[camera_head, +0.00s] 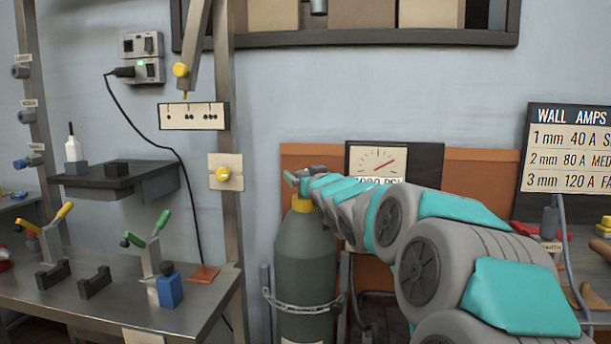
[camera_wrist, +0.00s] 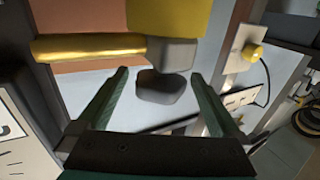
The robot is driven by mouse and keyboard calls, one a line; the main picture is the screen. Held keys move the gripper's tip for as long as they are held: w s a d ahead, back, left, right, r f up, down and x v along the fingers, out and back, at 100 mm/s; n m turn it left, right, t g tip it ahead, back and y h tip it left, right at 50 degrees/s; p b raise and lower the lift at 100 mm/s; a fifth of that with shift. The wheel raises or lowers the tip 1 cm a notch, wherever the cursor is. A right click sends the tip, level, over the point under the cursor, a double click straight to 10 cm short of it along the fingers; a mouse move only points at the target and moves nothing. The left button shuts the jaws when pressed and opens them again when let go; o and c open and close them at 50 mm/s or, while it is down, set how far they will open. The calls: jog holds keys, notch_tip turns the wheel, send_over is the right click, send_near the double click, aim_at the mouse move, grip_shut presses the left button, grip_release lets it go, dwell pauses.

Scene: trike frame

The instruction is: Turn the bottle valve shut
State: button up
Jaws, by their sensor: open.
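The gas bottle (camera_head: 305,262) stands upright, dark grey-green with a yellow collar (camera_head: 301,204), held by a chain. My gripper (camera_head: 299,180) is at its top and hides most of the valve in the head view. In the wrist view the dark rounded valve knob (camera_wrist: 160,88) shows between the two green fingers of my gripper (camera_wrist: 160,74), with gaps on both sides. The fingers are open. A grey valve body (camera_wrist: 172,53), a brass outlet (camera_wrist: 90,48) and the yellow collar (camera_wrist: 168,17) show beyond the knob. I cannot tell how far the valve is turned.
A pressure gauge (camera_head: 376,162) is on the wall panel behind my arm. A steel post (camera_head: 232,130) with a yellow button (camera_head: 223,174) stands left of the bottle. A workbench (camera_head: 130,310) with clamps is at the left. A wall amps sign (camera_head: 568,150) hangs at the right.

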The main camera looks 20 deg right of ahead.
jog(key=c, duration=1.3)
jog(key=shift+d+f+b, duration=0.1)
jog(key=shift+f+b, duration=0.2)
jog(key=shift+b, duration=0.65)
jog(key=shift+c, duration=0.2)
jog(key=shift+r+m+h+b, duration=0.1)
jog(key=shift+m+h+b, duration=0.25)
jog(key=shift+b, duration=0.6)
jog(key=shift+r+h+b, duration=0.1)
jog(key=shift+h+b, duration=0.15)
jog(key=shift+b, duration=0.05)
jog(key=o, duration=1.3)
jog(key=shift+r, duration=0.1)
jog(key=shift+o, duration=0.2)
jog(key=shift+s, duration=0.15)
jog(key=v, duration=0.7)
jog(key=shift+s, duration=0.3)
